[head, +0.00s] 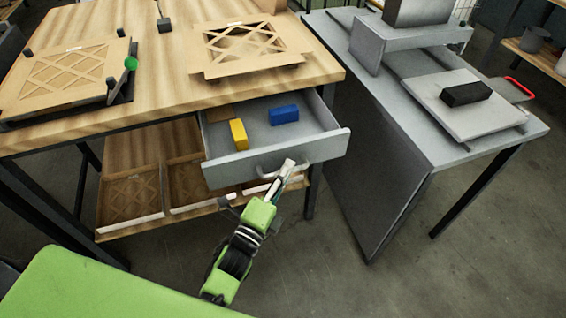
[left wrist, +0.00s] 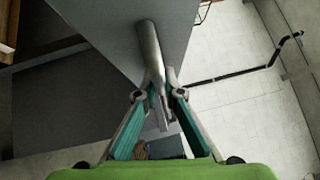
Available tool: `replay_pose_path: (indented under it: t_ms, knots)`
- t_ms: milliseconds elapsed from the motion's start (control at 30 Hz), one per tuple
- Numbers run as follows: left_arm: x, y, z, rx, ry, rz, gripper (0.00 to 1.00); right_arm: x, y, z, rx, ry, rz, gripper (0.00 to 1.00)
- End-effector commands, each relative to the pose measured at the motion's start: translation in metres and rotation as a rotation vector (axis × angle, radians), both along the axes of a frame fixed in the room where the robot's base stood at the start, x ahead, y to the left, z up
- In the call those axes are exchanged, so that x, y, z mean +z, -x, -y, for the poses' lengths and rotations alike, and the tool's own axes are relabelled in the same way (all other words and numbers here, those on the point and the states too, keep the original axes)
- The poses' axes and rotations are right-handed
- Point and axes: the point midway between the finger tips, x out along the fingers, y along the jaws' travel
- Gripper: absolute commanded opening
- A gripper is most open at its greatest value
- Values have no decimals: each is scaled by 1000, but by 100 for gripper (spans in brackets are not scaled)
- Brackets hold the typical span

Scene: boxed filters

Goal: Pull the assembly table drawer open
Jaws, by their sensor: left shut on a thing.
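The grey drawer (head: 225,166) of the wooden assembly table (head: 170,55) stands open, pulled well out from under the table top. Its grey bar handle (head: 268,172) is on the front panel. My left gripper (head: 285,172) is at the handle's right part. In the left wrist view the fingers of my left gripper (left wrist: 161,98) are closed around the handle (left wrist: 151,45). Inside the drawer are a yellow block (head: 238,134), a blue block (head: 284,115) and a brown flat piece at the back left. My right gripper is not in view.
Cardboard-framed filters (head: 248,70) lie on the table top, with a green round piece (head: 131,64) at the left one. A lower shelf holds bins (head: 133,222). A grey bench (head: 400,140) stands at right. Floor in front of the drawer is clear at right.

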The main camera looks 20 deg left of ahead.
Motion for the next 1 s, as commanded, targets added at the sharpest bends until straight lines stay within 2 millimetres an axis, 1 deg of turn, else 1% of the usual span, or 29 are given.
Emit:
replay_pose_path:
  t_ms: [33, 200, 400, 633, 667, 700, 733, 1000]
  knots:
    - [0, 4, 2, 1, 2, 0, 0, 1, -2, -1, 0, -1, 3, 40]
    - [0, 12, 8, 1, 1, 1, 0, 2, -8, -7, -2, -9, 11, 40]
    - [0, 14, 10, 0, 0, 1, 0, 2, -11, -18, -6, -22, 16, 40]
    - [0, 14, 9, 0, 0, 1, 0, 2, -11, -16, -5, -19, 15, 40]
    - [0, 14, 9, 0, 0, 1, 14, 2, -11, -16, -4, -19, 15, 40]
    - [0, 14, 9, 0, 0, 1, 24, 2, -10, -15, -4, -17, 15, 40]
    - [0, 14, 9, 0, 0, 1, 26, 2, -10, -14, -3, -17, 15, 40]
    - [1, 14, 9, 0, 0, 2, 26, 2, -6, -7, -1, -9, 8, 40]
